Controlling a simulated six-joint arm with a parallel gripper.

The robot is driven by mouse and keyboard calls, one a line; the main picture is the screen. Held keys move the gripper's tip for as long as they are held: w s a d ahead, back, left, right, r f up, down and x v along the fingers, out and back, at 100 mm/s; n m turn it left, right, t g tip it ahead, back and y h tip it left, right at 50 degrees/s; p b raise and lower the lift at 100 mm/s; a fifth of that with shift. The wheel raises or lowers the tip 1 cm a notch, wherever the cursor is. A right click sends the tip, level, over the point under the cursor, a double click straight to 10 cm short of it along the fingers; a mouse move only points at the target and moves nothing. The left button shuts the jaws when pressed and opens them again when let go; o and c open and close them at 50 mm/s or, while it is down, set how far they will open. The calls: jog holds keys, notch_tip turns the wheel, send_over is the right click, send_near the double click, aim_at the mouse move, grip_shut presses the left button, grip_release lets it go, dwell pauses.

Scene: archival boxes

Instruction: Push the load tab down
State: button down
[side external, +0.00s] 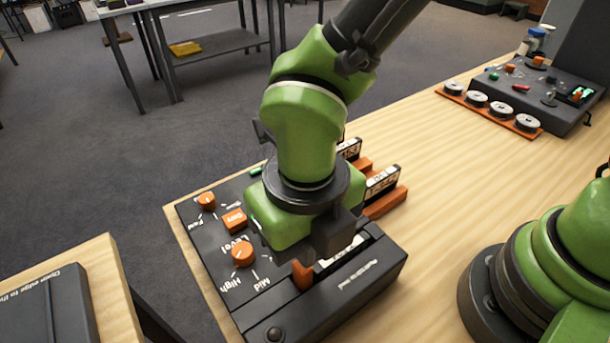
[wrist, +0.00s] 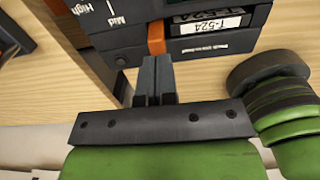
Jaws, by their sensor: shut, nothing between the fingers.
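The load tab (side external: 302,274) is a small orange piece on the near face of a dark machine (side external: 330,308). It also shows in the wrist view (wrist: 156,38), just ahead of the fingertips. My gripper (wrist: 154,58) is shut and empty, its fingers together and pointing at the tab. I cannot tell whether they touch it. In the side view the wrist hangs over the machine and hides its middle and the fingertips. A cassette (wrist: 212,22) with a white label reading T-524 sits in the slot beside the tab.
Labelled cassettes (side external: 383,181) stand in orange holders behind my wrist. A second machine (side external: 540,95) and an orange tray of reels (side external: 490,112) are at the back right. The wooden table (side external: 440,170) between is clear.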

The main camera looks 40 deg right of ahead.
notch_tip(320, 180, up, 12)
dwell(0.3)
jog(key=shift+f, duration=0.1)
